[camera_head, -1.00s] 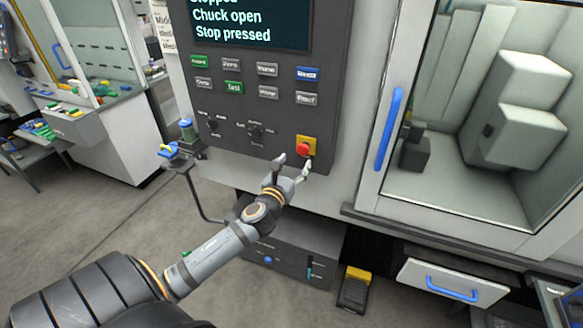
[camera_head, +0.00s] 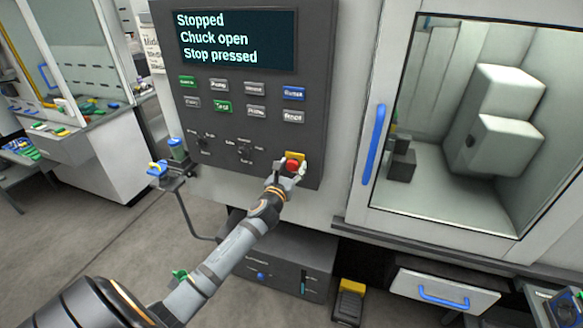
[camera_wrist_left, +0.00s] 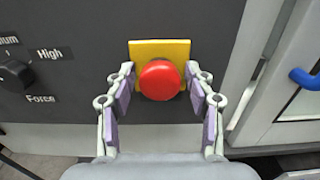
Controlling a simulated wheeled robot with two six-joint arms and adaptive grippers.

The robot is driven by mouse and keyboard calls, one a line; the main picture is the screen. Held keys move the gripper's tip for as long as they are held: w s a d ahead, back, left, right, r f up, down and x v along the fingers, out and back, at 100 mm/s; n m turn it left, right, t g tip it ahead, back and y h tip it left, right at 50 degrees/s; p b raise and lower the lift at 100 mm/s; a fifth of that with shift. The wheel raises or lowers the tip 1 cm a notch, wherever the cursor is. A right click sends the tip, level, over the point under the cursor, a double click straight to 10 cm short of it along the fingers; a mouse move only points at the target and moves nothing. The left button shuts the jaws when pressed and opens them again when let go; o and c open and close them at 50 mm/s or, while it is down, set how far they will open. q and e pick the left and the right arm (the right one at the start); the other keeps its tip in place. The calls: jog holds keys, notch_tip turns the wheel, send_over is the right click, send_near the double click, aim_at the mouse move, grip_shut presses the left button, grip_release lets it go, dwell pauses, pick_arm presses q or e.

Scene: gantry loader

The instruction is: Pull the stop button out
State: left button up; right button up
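The red stop button (camera_head: 293,165) sits on a yellow square plate at the lower right of the dark control panel (camera_head: 215,160). The panel's screen (camera_head: 238,40) reads "Stopped", "Chuck open", "Stop pressed". My left gripper (camera_head: 287,176) is at the button. In the left wrist view the button (camera_wrist_left: 160,80) lies between the tips of my left gripper (camera_wrist_left: 159,85). Its two fingers are spread, one on each side, with a small gap to the red cap. My right gripper is not in view.
A machine door with a blue handle (camera_head: 374,145) and a window stands right of the panel. A knob (camera_wrist_left: 14,75) marked "High" and "Force" is left of the button. A drawer (camera_head: 445,290) and a yellow-black pedal (camera_head: 349,302) are below.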

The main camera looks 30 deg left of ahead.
pick_arm(q)
jog(key=c, duration=0.7)
jog(key=shift+s, duration=0.25)
jog(key=o, duration=0.9)
jog(key=shift+s, duration=0.1)
jog(key=shift+o, duration=0.9)
jog(key=v, duration=0.8)
jog(key=shift+d, duration=0.1)
